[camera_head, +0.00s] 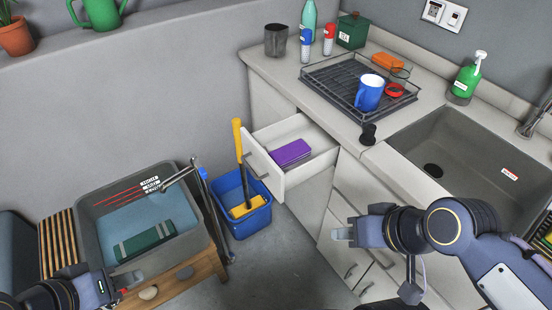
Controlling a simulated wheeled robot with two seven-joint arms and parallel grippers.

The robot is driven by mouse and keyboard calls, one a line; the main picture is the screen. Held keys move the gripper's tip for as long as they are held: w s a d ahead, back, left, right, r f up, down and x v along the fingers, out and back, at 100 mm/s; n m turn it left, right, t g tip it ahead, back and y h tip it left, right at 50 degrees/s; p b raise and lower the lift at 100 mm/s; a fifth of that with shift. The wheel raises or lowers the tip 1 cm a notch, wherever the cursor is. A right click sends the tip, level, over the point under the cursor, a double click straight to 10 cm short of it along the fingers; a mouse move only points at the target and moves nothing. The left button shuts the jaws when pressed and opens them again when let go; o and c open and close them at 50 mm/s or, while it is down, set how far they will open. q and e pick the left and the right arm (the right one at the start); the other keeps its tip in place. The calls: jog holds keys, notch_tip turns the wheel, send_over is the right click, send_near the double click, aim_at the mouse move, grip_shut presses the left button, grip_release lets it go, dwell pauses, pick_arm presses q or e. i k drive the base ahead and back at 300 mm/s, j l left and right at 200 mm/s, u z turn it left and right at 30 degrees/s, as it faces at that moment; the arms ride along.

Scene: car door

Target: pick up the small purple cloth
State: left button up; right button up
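The small purple cloth (291,153) lies folded in the open drawer (318,160) of the counter cabinet. My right gripper (342,233) is below and to the right of the drawer in the picture, apart from the cloth. It is seen edge-on, so its opening cannot be made out. My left gripper (126,281) is at the lower left by the front rim of the grey tub, far from the cloth. Its fingers are small and partly hidden, and their opening cannot be told.
A blue bucket (238,217) with a yellow-handled tool stands left of the drawer. The grey tub (188,245) of water holds a green item (146,242). A dish rack (345,97) with a blue mug (369,93) and a sink (480,150) are on the counter.

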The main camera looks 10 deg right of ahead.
aim_at(284, 157)
jog(key=z, duration=2.7)
jog(key=u, duration=2.1)
jog(key=i+j+z, duration=0.25)
jog(key=i+j, duration=0.15)
jog(key=j, duration=0.25)
jog(key=i+j+z, duration=0.15)
jog(key=j, duration=0.2)
jog(key=z, duration=1.45)
